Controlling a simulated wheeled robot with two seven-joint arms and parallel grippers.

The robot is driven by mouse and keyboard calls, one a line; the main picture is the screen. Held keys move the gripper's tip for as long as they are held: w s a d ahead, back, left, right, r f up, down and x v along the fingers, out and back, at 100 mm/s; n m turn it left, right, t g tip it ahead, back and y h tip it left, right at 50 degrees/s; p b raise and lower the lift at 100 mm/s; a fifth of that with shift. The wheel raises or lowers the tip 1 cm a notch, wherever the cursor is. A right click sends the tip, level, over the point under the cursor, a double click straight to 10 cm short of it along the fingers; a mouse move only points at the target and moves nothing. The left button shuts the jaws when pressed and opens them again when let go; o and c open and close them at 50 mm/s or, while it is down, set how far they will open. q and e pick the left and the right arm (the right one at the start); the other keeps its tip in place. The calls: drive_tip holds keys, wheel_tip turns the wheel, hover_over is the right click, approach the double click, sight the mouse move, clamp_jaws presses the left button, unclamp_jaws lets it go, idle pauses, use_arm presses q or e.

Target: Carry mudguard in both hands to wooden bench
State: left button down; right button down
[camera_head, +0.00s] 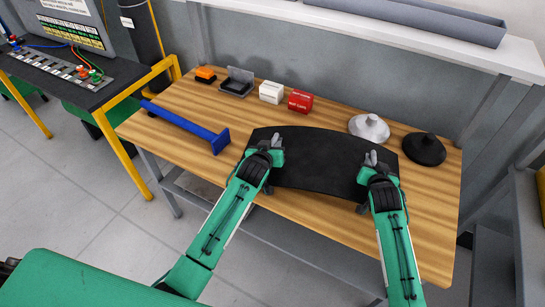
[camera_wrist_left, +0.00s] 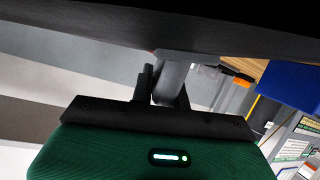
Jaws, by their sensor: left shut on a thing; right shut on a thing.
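The mudguard (camera_head: 318,160) is a black, curved sheet. In the head view it is over the front middle of the wooden bench (camera_head: 215,178); I cannot tell whether it touches the top. My left gripper (camera_head: 270,148) is shut on its left end. My right gripper (camera_head: 373,165) is shut on its right end. In the left wrist view the mudguard (camera_wrist_left: 170,32) is a dark band across the top, above the left gripper (camera_wrist_left: 168,85). The fingertips are partly hidden there.
A blue T-shaped tool (camera_head: 190,125) lies on the bench's left part. Along the back are an orange item (camera_head: 205,74), a dark open box (camera_head: 237,82), a white box (camera_head: 271,92), a red box (camera_head: 300,101), a white cone-shaped piece (camera_head: 369,128) and a black one (camera_head: 425,149).

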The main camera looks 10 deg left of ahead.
use_arm(q)
drive_tip(key=shift+f+b, duration=0.7)
drive_tip(key=shift+f, duration=0.05)
use_arm(e)
drive_tip(key=shift+f, duration=0.7)
use_arm(q)
drive_tip(key=c, duration=1.4)
unclamp_jaws()
use_arm(e)
drive_tip(key=c, duration=1.4)
unclamp_jaws()
use_arm(q)
drive_tip(key=shift+o, duration=0.2)
drive_tip(key=shift+s+r, duration=0.1)
use_arm(e)
drive_tip(key=shift+o, duration=0.2)
use_arm(q)
drive_tip(key=shift+s, duration=0.1)
drive_tip(key=v, duration=1.1)
drive_tip(key=shift+s+r, duration=0.15)
drive_tip(key=shift+s, duration=0.1)
use_arm(e)
drive_tip(key=shift+s, duration=0.1)
drive_tip(key=v, duration=1.2)
